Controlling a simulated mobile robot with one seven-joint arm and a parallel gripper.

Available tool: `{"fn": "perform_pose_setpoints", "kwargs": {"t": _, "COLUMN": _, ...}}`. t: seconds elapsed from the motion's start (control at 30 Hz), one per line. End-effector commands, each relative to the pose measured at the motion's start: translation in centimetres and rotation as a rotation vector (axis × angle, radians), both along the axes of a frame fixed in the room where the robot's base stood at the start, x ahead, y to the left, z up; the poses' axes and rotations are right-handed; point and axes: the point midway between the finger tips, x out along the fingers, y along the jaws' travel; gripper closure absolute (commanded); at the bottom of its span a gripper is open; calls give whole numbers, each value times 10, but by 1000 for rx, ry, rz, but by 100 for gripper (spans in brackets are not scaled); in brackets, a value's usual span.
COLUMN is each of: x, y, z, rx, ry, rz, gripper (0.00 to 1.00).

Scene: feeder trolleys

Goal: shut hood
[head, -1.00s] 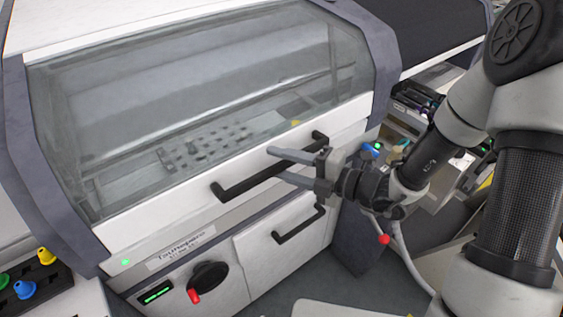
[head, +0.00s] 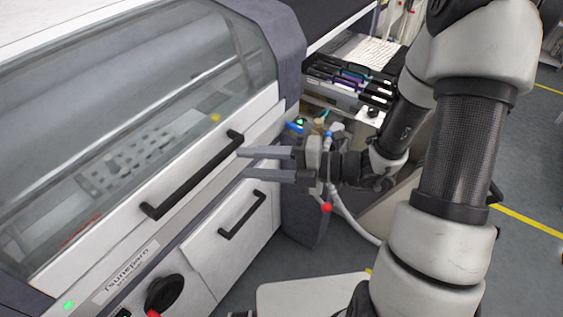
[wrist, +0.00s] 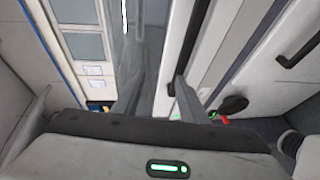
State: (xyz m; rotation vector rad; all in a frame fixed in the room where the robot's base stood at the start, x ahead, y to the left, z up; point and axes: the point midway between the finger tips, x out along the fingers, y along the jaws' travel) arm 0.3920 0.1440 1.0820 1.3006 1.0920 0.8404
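The hood (head: 110,222) of the machine is a clear window in a white lower frame with a long black handle (head: 195,178). It is down over the machine front, and I see no clear gap along its lower edge. My gripper (head: 244,164) is open and empty. Its two grey fingers point left, just right of the handle's upper end, and look apart from it. In the wrist view the handle (wrist: 193,35) runs up past one finger; whether they touch cannot be told there.
Below the hood are a drawer front with a smaller black handle (head: 242,214) and a black rotary switch (head: 163,293) with a red tip. A rack of dark cartridges (head: 350,80) stands behind my arm. Grey floor with yellow lines (head: 525,228) is open at right.

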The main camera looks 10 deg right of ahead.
Motion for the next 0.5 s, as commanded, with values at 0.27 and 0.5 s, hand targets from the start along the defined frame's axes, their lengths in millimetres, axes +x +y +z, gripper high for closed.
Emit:
{"fn": "perform_pose_setpoints", "kwargs": {"t": 0.27, "x": -14, "y": -47, "z": 7, "rx": 0, "ry": 0, "rz": -3, "gripper": 61}}
{"fn": "perform_pose_setpoints", "kwargs": {"t": 0.5, "x": -19, "y": -58, "z": 9, "rx": 0, "ry": 1, "rz": 0, "gripper": 61}}
